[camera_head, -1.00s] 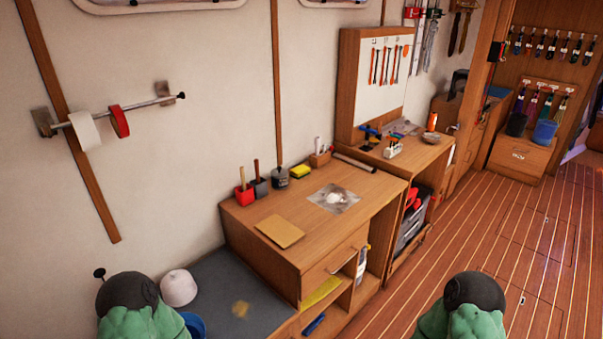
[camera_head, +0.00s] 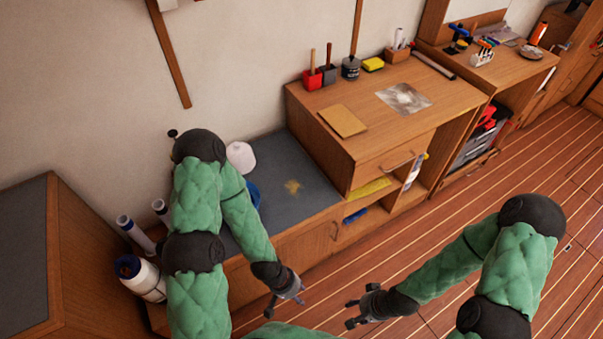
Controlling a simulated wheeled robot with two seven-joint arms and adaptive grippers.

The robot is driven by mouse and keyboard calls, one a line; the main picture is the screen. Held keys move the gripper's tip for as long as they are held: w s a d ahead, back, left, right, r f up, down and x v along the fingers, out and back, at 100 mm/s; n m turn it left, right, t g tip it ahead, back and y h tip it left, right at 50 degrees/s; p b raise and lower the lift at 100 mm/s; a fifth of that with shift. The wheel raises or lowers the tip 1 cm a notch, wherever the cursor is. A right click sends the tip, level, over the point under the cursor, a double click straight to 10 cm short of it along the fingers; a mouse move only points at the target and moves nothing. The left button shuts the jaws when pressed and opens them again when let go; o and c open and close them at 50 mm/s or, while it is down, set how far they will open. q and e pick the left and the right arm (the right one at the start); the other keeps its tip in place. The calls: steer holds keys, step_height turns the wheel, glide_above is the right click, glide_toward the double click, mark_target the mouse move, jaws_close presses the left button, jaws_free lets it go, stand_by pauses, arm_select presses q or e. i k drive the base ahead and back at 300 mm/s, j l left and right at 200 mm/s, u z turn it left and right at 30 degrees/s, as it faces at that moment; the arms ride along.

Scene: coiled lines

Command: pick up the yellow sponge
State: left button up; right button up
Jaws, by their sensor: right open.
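The yellow sponge (camera_head: 373,64) is a small yellow block lying at the back of the wooden desk top, near the wall. It sits between a dark grey lidded pot (camera_head: 351,68) and a small wooden box with white rolls (camera_head: 398,52). My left gripper (camera_head: 287,300) is low in front of the cabinets, well short of the sponge; its finger gap is too small to judge. My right gripper (camera_head: 350,313) is open and empty above the floor, also far from the sponge. Nothing hides the sponge.
A red pot (camera_head: 312,80) with a brush stands left of the grey pot. A tan sheet (camera_head: 343,121) and a greyish stained patch (camera_head: 404,98) lie on the desk. A white dome (camera_head: 240,157) stands on the lower grey top (camera_head: 290,165). Planked floor is open at right.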

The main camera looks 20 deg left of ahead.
mark_target(371, 65)
steer(key=i+l+z, duration=0.2)
steer(key=i+l, duration=0.2)
steer(key=i+l+z, duration=0.15)
steer(key=i+l, duration=0.15)
steer(key=i, duration=0.15)
